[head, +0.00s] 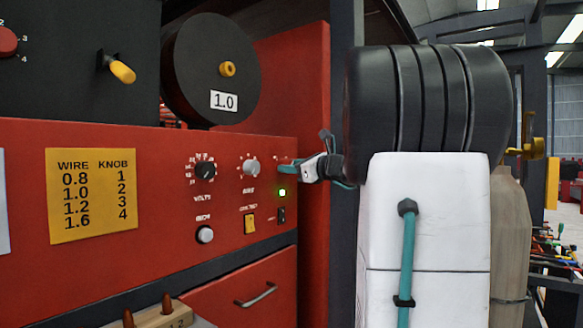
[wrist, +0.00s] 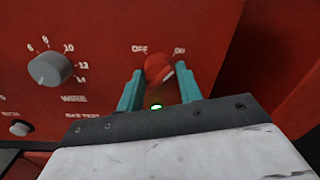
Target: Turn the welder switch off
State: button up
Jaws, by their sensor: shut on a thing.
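The welder switch is a red rotary knob (wrist: 158,68) on the red front panel. In the wrist view it sits between the marks OFF on its left and ON on its right. I cannot clearly tell which mark it points to. My gripper (wrist: 160,71) has its two teal fingers on either side of the knob and is shut on it. In the head view my gripper (head: 286,168) is at the panel's right end and hides the knob. A small green lamp (head: 282,192) glows below it, and also shows in the wrist view (wrist: 156,106).
Left of the switch are a grey wire knob (head: 250,168), a black volts knob (head: 205,170) and a yellow switch (head: 250,224). A wire spool (head: 212,70) is above. A yellow chart (head: 91,195) is at the left. A drawer handle (head: 256,294) sticks out below.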

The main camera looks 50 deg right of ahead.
jog(key=shift+f+n+t+y, duration=0.15)
jog(key=shift+n+y, duration=0.05)
jog(key=shift+n, duration=4.1)
jog(key=shift+f+n+t+y, duration=0.1)
jog(key=shift+n+t+y, duration=0.1)
jog(key=shift+n, duration=4.4)
jog(key=o, duration=1)
jog(key=shift+r, duration=0.1)
jog(key=shift+c, duration=0.2)
jog(key=shift+d, duration=0.1)
jog(key=s, duration=0.8)
jog(key=shift+d+f, duration=0.25)
jog(key=shift+d, duration=0.05)
